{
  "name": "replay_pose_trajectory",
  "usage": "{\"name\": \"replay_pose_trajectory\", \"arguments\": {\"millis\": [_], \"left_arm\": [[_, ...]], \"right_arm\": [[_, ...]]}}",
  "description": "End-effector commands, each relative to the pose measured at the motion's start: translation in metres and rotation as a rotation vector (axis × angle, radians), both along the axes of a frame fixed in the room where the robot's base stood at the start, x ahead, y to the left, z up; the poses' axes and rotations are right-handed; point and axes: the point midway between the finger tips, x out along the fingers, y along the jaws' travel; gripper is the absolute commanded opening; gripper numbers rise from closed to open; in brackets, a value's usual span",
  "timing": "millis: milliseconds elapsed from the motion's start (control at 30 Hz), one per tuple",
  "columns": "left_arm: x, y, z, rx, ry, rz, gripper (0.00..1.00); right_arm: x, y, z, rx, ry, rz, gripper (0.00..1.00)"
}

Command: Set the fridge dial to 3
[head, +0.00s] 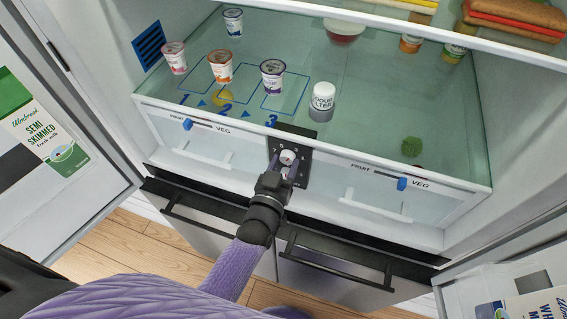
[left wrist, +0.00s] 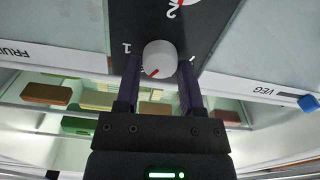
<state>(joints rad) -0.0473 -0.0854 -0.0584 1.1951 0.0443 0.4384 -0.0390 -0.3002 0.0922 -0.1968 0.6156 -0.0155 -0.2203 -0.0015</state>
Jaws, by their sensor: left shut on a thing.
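A dark control panel (head: 301,148) sits at the front middle of the fridge, between the two drawers. It carries a white dial (head: 287,157), which also shows in the left wrist view (left wrist: 160,58) with a red mark pointing down and left there. My left gripper (head: 286,166) is shut on this dial, with one finger on each side. A numeral like a 1 stands left of it in that view. A second white dial (left wrist: 189,3) with a red mark is cut off at the top edge, near a 2. Labels naming the dials are not readable. My right gripper is not in view.
Blue sliders mark the left drawer (head: 188,124) and right drawer (head: 402,184). Yogurt pots (head: 221,67) and a white-capped jar (head: 322,100) stand on the glass shelf above. Open doors flank the fridge, the left one (head: 93,200) holding a milk carton (head: 45,135).

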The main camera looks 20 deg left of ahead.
Motion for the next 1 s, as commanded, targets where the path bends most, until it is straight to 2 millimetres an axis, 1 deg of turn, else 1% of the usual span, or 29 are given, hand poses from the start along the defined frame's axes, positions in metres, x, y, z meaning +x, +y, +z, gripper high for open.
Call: {"name": "replay_pose_trajectory", "arguments": {"millis": [567, 600, 667, 700, 733, 1000], "left_arm": [[-0.0008, -0.0002, -0.0019, 0.025, 0.005, -0.001, 0.0], [-0.0008, -0.0002, -0.0019, 0.025, 0.005, -0.001, 0.58], [-0.0007, -0.0002, -0.0016, 0.025, 0.004, 0.0, 0.71], [-0.0006, -0.0002, -0.0014, 0.025, 0.003, 0.0, 0.79], [-0.0005, -0.0002, -0.0013, 0.025, 0.003, 0.0, 0.84], [-0.0014, 0.0, -0.0006, 0.025, 0.001, 0.0, 0.84]], "right_arm": [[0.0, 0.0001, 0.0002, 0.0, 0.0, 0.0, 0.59], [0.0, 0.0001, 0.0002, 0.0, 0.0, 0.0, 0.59], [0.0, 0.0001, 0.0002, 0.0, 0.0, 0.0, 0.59], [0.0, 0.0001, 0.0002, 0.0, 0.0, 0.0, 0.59], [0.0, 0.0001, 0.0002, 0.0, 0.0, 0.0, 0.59], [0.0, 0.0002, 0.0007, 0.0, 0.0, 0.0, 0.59]]}}
